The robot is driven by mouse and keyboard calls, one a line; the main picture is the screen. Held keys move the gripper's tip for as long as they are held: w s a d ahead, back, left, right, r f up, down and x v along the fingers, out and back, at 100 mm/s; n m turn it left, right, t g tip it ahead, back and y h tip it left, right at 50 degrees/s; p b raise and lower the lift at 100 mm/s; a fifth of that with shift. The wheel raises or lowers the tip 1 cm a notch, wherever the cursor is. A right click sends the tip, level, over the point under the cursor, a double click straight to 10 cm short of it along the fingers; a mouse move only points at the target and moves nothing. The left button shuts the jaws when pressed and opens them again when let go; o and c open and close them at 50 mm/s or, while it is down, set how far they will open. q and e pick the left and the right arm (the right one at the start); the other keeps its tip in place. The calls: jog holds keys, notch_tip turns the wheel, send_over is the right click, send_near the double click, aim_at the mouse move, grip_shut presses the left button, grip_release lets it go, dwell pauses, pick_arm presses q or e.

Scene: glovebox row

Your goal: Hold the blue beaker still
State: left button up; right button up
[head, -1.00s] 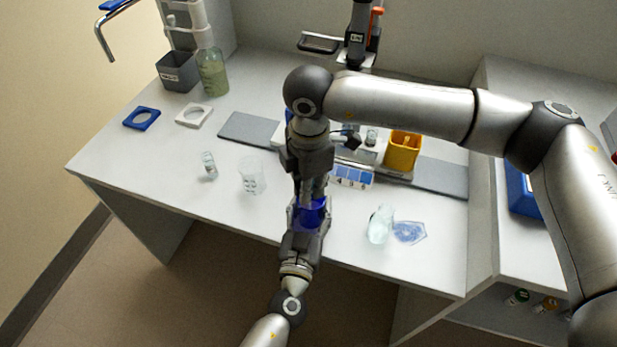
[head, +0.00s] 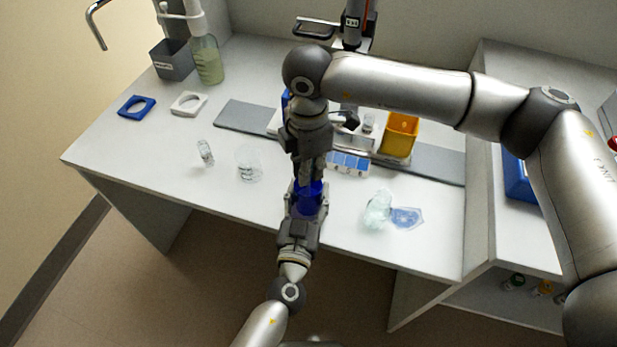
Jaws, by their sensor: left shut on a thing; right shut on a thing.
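The blue beaker (head: 308,199) stands near the front edge of the white bench, partly covered by both grippers. My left gripper (head: 306,212) comes up from the bottom and is shut on the beaker from the front, one finger on each side. My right gripper (head: 312,178) points down from above, directly over the beaker's mouth. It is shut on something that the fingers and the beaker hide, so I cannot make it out.
Clear glassware (head: 250,164) and a small vial (head: 205,152) stand left of the beaker. A clear vessel (head: 377,209) and a blue-tinted dish (head: 406,217) are to the right. A yellow container (head: 399,134) is behind. The front left of the bench is free.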

dwell(0.4)
jog(key=shift+r, duration=5.5)
pick_arm(q)
jog(key=o, duration=1.1)
jog(key=shift+o, duration=0.2)
jog(key=s+a, duration=0.2)
jog(key=s, duration=0.9)
jog(key=shift+s, duration=0.4)
